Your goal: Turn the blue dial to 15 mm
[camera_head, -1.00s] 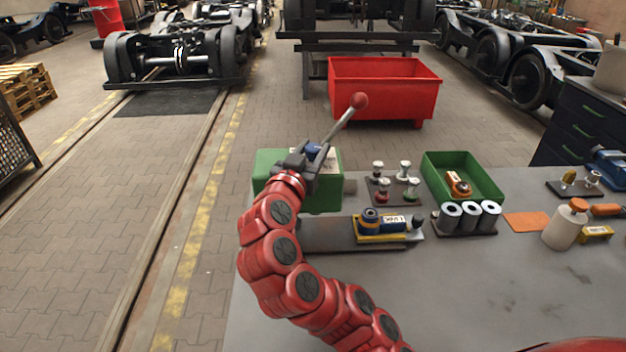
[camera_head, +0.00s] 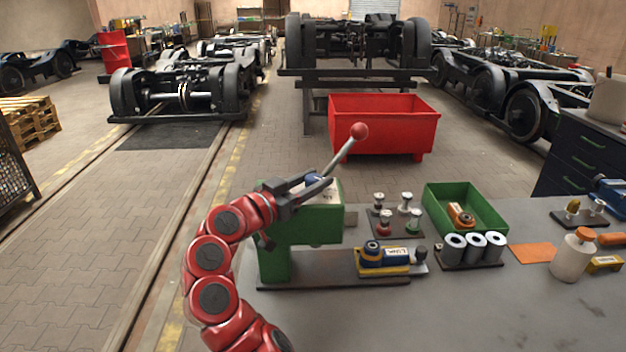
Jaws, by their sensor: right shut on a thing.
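A green press (camera_head: 275,262) stands at the left end of the grey table, with a long lever (camera_head: 343,155) ending in a red ball. The blue dial (camera_head: 317,176) is on top of the press head, beside a pale label plate, and is partly covered by my gripper. My right gripper (camera_head: 318,184) reaches in from the left, its fingers at the dial and shut on it. The dial's scale and reading are too small to make out. My left gripper is not in view.
By the press base are a blue-and-yellow device (camera_head: 385,255), a stand of small knobbed parts (camera_head: 398,215), a green tray (camera_head: 466,197) and grey rolls (camera_head: 473,248). A white bottle (camera_head: 572,254) stands further right. The table's front middle is clear. A red bin (camera_head: 383,125) stands behind.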

